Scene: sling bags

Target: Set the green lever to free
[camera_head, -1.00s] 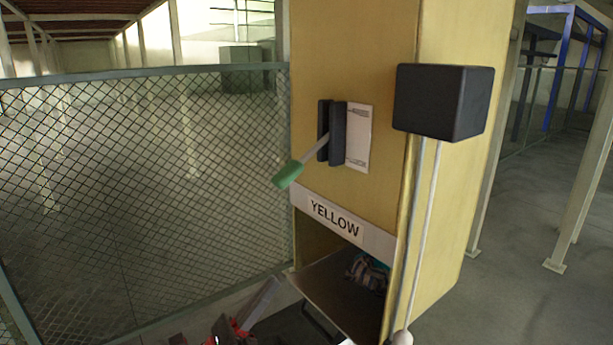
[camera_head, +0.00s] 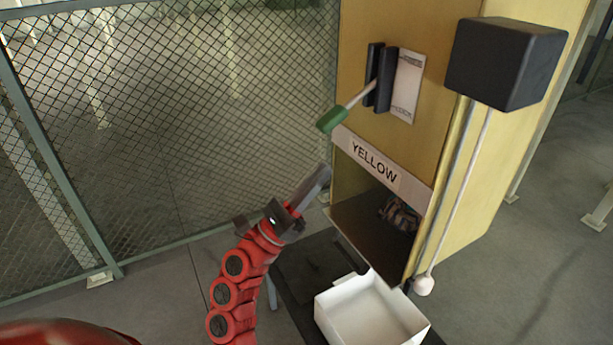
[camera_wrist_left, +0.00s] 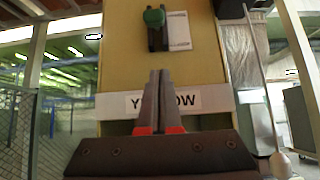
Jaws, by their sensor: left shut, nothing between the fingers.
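The green lever (camera_head: 332,120) sticks out from a black slotted bracket (camera_head: 381,78) on the front of the yellow cabinet (camera_head: 352,55). Its green grip points outward and down to the left. In the left wrist view the green grip (camera_wrist_left: 154,17) shows near the top, above the fingers. My left gripper (camera_head: 322,176) is shut and empty, below the lever grip and apart from it, in front of the cabinet. Its fingers (camera_wrist_left: 158,85) point toward the cabinet in the left wrist view, over the YELLOW label. My right gripper is not in view.
A label strip (camera_head: 375,163) reading YELLOW sits above an open compartment holding a striped item (camera_head: 400,214). A black box (camera_head: 505,62) with a hanging white-ended rod (camera_head: 424,284) is at right. A white tray (camera_head: 370,318) stands below. A mesh fence (camera_head: 200,120) stands left.

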